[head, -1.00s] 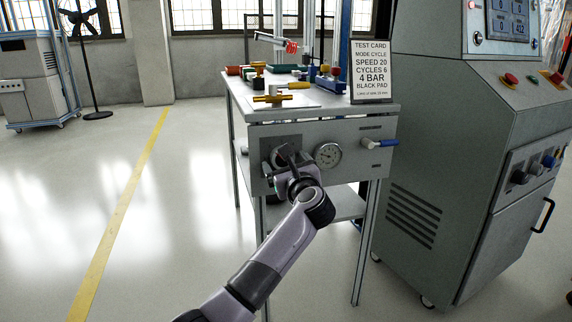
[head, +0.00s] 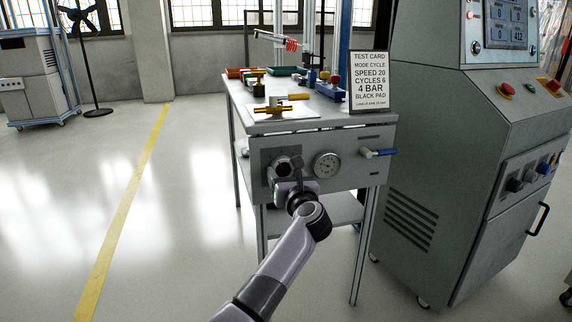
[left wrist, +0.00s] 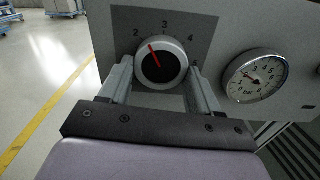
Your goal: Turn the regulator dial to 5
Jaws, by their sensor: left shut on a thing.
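The regulator dial is a round silver knob with a black centre and a red pointer line. In the left wrist view the dial (left wrist: 165,68) sits on a dark plate marked 2, 3 and 4; its pointer lies between 2 and 3. No 5 is readable there. In the head view the dial (head: 284,166) is on the bench's front panel, partly covered. My left gripper (head: 287,178) is at the dial, with one finger on each side in the left wrist view (left wrist: 161,72), shut on it. My right gripper is out of view.
A pressure gauge (head: 327,164) is just right of the dial. A test card (head: 370,82) reading 4 BAR stands on the bench top (head: 262,126). A grey control cabinet (head: 440,170) stands to the right.

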